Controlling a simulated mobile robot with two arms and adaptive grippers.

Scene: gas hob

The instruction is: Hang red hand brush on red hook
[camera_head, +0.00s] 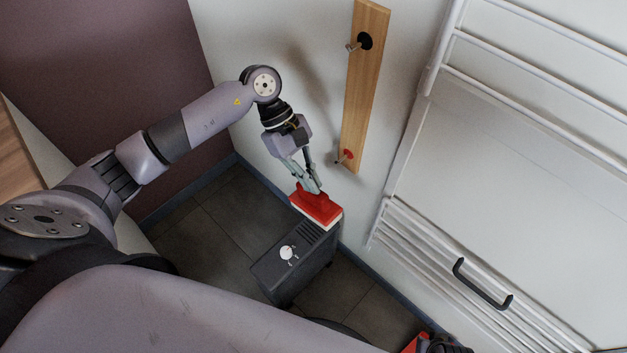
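The red hand brush (318,206) has a red body and pale bristles along its lower edge. It is at the upper end of a dark grey box, overlapping its top in the picture; I cannot tell whether it touches the box. My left gripper (309,187) points down at the brush, with its fingers close together on the red body. The red hook (346,156) is at the lower end of a wooden board (367,85), above and right of the brush. A dark part at the bottom edge may belong to my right gripper, largely cut off.
A dark grey box (277,268) with a white knob stands by the wall. A black hook (364,42) sits higher on the board. A white rack (440,200) with a black handle is on the right. A red thing (413,345) shows at the bottom edge.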

